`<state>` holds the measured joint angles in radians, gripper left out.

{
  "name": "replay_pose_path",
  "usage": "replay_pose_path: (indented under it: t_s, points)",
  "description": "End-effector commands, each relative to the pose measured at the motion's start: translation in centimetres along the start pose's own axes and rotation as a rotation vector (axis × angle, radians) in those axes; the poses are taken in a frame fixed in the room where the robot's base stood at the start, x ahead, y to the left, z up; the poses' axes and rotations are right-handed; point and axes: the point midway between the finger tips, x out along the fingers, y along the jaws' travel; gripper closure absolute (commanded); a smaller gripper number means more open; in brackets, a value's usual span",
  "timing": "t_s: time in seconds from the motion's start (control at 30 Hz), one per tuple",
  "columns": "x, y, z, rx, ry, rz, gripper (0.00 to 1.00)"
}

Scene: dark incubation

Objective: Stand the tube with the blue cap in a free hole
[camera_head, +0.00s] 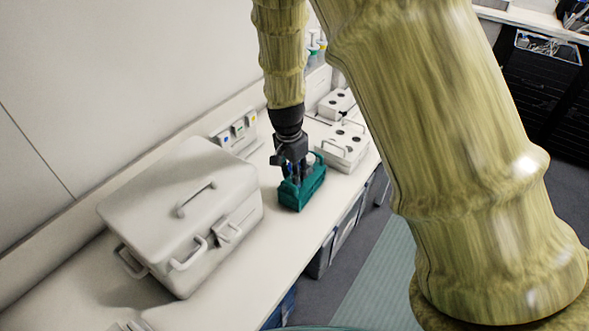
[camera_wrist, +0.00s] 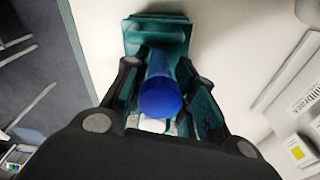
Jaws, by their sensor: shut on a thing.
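The tube with the blue cap (camera_wrist: 160,97) is between the fingers of my gripper (camera_head: 297,172), which is shut on it. In the wrist view the cap faces the camera and the tube body runs away from it toward the teal rack. The teal rack (camera_head: 303,193) stands on the bench directly below my gripper; its end also shows in the wrist view (camera_wrist: 153,33). My fingers hide most of its holes. A small white thing (camera_wrist: 152,125) shows beside the blue cap. I cannot tell whether the tube's lower end is inside a hole.
A large white lidded box (camera_head: 165,215) stands left of the rack. White blocks with dark round holes (camera_head: 345,148) stand behind it to the right. A small panel with coloured labels (camera_head: 238,130) is near the wall. Bare bench lies in front of the rack.

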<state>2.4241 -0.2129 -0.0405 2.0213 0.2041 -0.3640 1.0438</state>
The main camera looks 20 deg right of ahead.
Motion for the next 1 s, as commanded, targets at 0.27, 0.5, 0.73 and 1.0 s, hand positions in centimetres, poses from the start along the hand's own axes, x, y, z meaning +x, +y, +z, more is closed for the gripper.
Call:
replay_pose_path:
  t_s: [0.27,0.5,0.73,1.0]
  points:
    - [0.2,0.0,0.0,0.000,0.000,0.000,1.00]
    - [0.8,0.0,0.1,-0.001,0.000,0.001,1.00]
    - [1.1,0.0,0.1,-0.001,0.000,0.000,1.00]
    - [1.0,0.0,0.1,0.000,0.000,0.000,0.50]
